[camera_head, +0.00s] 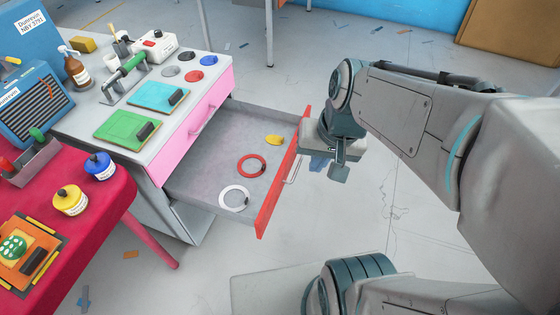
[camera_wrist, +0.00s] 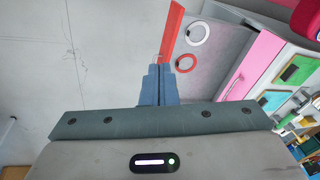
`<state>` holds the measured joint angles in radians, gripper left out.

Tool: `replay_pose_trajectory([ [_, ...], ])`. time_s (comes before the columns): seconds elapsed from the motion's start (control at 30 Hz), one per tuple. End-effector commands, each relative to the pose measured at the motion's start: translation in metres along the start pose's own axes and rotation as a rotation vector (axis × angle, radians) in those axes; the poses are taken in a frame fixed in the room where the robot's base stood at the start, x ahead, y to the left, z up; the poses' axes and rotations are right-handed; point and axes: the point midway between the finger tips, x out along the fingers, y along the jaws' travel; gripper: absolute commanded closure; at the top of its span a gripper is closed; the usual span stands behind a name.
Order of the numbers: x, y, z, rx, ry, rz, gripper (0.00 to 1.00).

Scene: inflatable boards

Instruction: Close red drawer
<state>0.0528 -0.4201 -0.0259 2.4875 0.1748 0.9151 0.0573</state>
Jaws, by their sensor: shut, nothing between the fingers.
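The red drawer (camera_head: 268,205) is pulled out from the grey cabinet, below the pink drawer (camera_head: 196,126). Its red front and grey inside also show in the wrist view (camera_wrist: 172,30). Inside lie a white ring (camera_head: 234,198), a red ring (camera_head: 252,166) and a yellow piece (camera_head: 274,140). A handle (camera_head: 293,168) sits on the outer side of the red front. My gripper (camera_head: 338,172) is shut and empty, just outside the red front near its far end. In the wrist view my gripper's fingertips (camera_wrist: 161,68) are together near the handle; I cannot tell whether they touch it.
The cabinet top (camera_head: 92,108) carries green and blue boards, round pads and a spray bottle (camera_head: 76,68). A red table (camera_head: 105,200) with yellow and blue bottles stands at the left. The floor (camera_head: 395,190) right of the drawer is mostly clear.

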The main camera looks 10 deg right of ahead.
Motion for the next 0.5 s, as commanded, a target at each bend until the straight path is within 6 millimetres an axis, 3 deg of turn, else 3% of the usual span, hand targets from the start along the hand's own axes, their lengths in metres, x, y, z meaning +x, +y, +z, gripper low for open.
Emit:
replay_pose_trajectory([
  [0.03, 0.036, 0.004, 0.000, 0.105, -0.053, -0.038, 1.00],
  [0.27, 0.128, 0.009, -0.019, 0.614, -0.243, -0.219, 1.00],
  [0.5, 0.226, 0.033, -0.052, 1.169, -0.400, -0.374, 1.00],
])
